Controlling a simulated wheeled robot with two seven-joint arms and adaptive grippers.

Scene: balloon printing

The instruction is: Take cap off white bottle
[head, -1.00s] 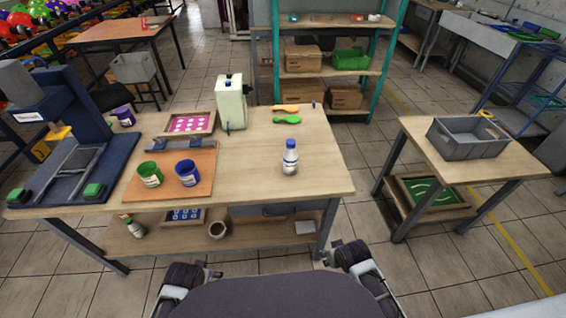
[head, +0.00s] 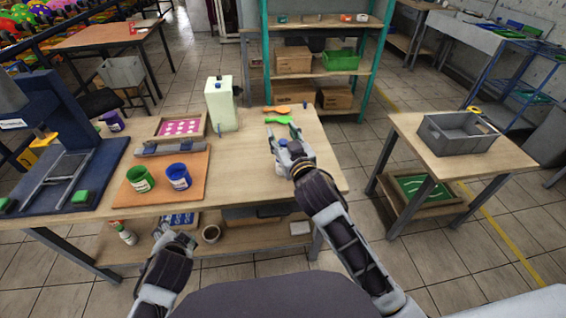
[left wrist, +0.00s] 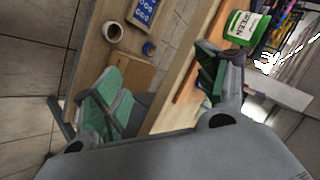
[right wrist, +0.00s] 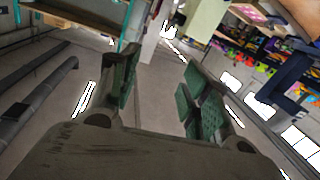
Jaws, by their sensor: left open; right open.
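The white bottle (head: 281,169) stands on the workbench near its right end in the head view. Its blue cap (head: 283,144) shows between parts of my right gripper, and much of the bottle is hidden. My right gripper (head: 284,134) is open over or just in front of the bottle; contact cannot be told. In the right wrist view my right gripper (right wrist: 160,85) has spread green pads with no bottle visible between them. My left gripper (head: 174,236) is open and empty, low at the front edge of the bench. It also shows open in the left wrist view (left wrist: 160,88).
Green (head: 140,179) and blue (head: 179,177) ink cups stand on an orange board to the left. A cream container (head: 221,105) stands behind the bottle. Green (head: 279,119) and orange balloon-shaped pieces lie near the back edge. A grey crate (head: 457,133) sits on the right table.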

